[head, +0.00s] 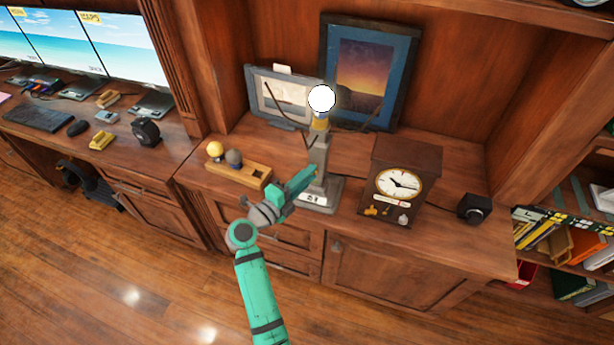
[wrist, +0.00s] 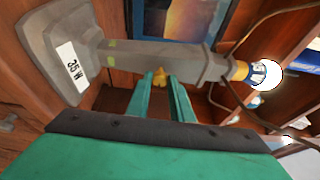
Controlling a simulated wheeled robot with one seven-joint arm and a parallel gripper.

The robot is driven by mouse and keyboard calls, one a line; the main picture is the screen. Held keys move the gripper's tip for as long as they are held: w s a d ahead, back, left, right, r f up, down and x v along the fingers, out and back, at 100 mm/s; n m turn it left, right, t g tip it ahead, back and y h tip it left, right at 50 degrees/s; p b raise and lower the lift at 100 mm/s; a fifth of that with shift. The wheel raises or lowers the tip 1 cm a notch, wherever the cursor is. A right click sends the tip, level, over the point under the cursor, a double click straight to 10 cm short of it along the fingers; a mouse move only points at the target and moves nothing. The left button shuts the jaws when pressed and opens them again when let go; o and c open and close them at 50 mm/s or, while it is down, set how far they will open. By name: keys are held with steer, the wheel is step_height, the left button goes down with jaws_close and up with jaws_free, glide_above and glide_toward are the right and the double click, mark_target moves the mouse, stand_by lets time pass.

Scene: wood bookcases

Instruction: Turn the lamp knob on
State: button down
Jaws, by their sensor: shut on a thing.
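The lamp is a grey post (head: 318,155) on a square base with a bulb (head: 321,98) on top. The bulb shows bright white. In the wrist view the lamp post (wrist: 160,57) lies sideways across the picture, with a "35 W" label on its base. My teal gripper (head: 308,174) reaches the post from the front left. In the wrist view my gripper (wrist: 161,80) has its fingertips on either side of the knob, shut on it. The fingers partly hide the knob.
A wooden block with round knobs (head: 238,174) stands left of the lamp. A wooden clock (head: 400,184) stands close on its right, and a small black box (head: 474,208) beyond. Picture frames (head: 366,75) lean behind. The cabinet's front edge lies under my arm.

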steer(key=c, duration=1.6)
jaws_free()
steer(key=shift+s, duration=0.1)
steer(key=v, duration=1)
steer(key=shift+s+a, duration=0.25)
